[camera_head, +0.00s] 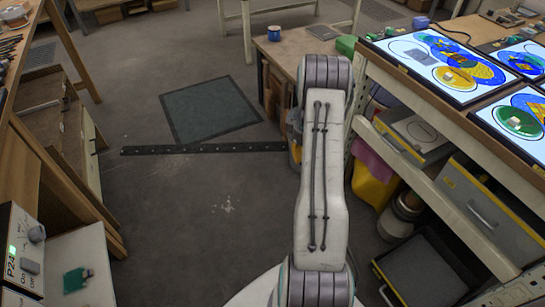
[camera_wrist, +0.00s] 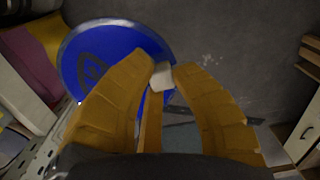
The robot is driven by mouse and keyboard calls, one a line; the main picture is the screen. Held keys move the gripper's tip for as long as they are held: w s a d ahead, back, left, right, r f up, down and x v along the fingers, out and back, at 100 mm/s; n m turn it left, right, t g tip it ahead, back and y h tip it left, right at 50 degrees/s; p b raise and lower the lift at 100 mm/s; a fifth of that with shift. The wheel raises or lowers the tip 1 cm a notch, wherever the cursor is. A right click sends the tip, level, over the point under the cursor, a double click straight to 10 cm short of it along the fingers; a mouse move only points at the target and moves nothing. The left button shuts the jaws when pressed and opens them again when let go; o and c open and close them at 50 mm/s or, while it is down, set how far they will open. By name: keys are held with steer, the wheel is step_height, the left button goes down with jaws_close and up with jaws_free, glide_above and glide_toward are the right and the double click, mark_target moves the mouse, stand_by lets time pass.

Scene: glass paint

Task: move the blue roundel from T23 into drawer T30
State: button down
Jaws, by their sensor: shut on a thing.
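The blue roundel (camera_wrist: 95,48) is a flat blue disc with a pale rim and a spiral mark, seen in the wrist view. It has a small white block (camera_wrist: 162,76) at its right side. My gripper (camera_wrist: 162,72) has its yellow fingers shut on this block, and the roundel hangs in the grip over the grey floor. In the head view my arm hides the gripper and the roundel. Labels T23 and T30 are not legible, so I cannot tell which drawer is T30.
Lit panels (camera_head: 425,65) with coloured glass lie on the bench at right. Below are a grey drawer unit (camera_head: 483,207) and a yellow bin (camera_head: 374,187).

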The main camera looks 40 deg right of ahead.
steer(key=s+d+f+b, duration=0.7)
steer(key=s+d+f, duration=0.4)
steer(key=s, duration=0.1)
steer(key=m+b, duration=0.2)
steer(key=b, duration=1.5)
glide_above(411, 282)
steer(key=f, duration=2.3)
steer(key=shift+w+d+f, duration=0.15)
steer(key=shift+d, duration=0.05)
steer(key=shift+s+f, duration=0.25)
steer(key=shift+f, duration=0.25)
steer(key=shift+f+b, duration=1.3)
steer(key=shift+f, duration=0.7)
steer(key=shift+a+f+b, duration=0.15)
steer(key=shift+f+b, duration=0.35)
steer(key=shift+b, duration=0.5)
steer(key=c, duration=1.1)
jaws_free()
